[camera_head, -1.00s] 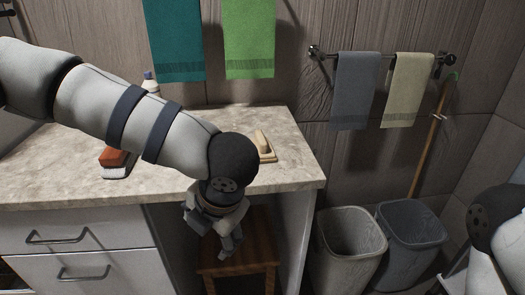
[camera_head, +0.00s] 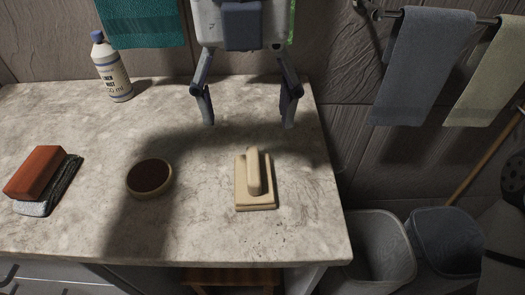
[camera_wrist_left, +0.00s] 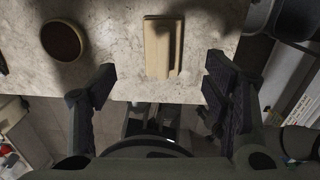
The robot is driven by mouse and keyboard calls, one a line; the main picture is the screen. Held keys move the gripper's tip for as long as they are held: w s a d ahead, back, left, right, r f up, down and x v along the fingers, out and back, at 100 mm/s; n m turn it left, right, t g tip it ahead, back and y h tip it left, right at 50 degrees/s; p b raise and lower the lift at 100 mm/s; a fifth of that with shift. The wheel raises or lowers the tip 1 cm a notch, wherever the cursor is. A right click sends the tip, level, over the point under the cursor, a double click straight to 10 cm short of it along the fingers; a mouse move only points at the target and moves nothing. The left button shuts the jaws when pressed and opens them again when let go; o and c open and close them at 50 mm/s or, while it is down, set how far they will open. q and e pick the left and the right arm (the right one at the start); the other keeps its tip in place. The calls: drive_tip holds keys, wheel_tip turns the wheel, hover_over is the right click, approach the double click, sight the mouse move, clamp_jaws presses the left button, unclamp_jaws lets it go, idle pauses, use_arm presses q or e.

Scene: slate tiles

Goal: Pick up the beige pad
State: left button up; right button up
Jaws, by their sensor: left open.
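The beige pad (camera_head: 267,194) lies on the counter's right part, a flat block with a raised handle on top. It also shows in the left wrist view (camera_wrist_left: 150,62), at the top middle, ahead of and between my fingers. My left gripper (camera_head: 247,122) is open and empty, its two fingers spread wide, above the counter on the far side of the pad in the head view. In the left wrist view my left gripper (camera_wrist_left: 161,85) does not touch the pad. My right gripper is not in view.
On the marble counter (camera_head: 205,225), a round dark brush (camera_head: 150,178), a red sponge block (camera_head: 36,172) on a grey pad and a white bottle (camera_head: 113,70) stand left of the pad. Bins (camera_head: 372,250) and hanging towels (camera_head: 421,65) are at right.

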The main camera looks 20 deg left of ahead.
sight(252, 160)
use_arm(q)
drive_tip(key=f, duration=0.3)
drive_tip(key=f+b, duration=0.1)
drive_tip(key=f, duration=0.2)
drive_tip(key=f+b, duration=0.1)
drive_tip(key=f, duration=0.3)
drive_tip(key=shift+s+d, duration=0.35)
drive_tip(key=shift+s, duration=0.05)
drive_tip(key=shift+f, duration=0.2)
drive_tip(key=shift+w+r, duration=0.1)
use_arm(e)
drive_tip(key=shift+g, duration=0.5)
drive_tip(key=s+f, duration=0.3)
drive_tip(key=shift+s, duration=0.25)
use_arm(q)
drive_tip(key=c, duration=1.2)
